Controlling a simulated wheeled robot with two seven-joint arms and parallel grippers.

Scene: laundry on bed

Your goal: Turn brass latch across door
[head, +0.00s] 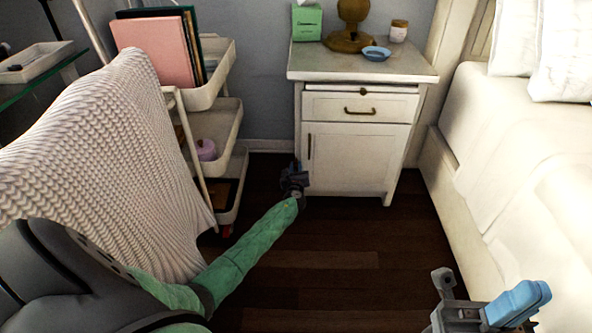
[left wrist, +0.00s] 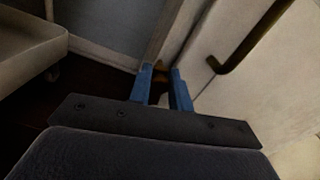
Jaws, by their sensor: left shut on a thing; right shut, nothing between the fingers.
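The white door (head: 350,160) of the nightstand (head: 380,70) is closed, with a dark upright handle (head: 309,147) near its left edge. The handle shows larger in the left wrist view (left wrist: 250,38). My left gripper (head: 295,168) is low at the nightstand's front left edge. In the left wrist view its blue fingers (left wrist: 163,72) are shut on a small brass piece, the latch (left wrist: 162,69), at the door's edge, left of the handle. The fingers hide most of the latch, so its angle is unclear. My right gripper (head: 528,296) is shut and empty at the lower right.
A white cart (head: 228,110) with folders stands left of the nightstand. A knitted cream blanket (head: 100,160) hangs at the left near my arm. The bed (head: 520,150) is on the right. Dark floor (head: 350,260) lies clear in front. A blue dish (head: 376,53) sits on the nightstand.

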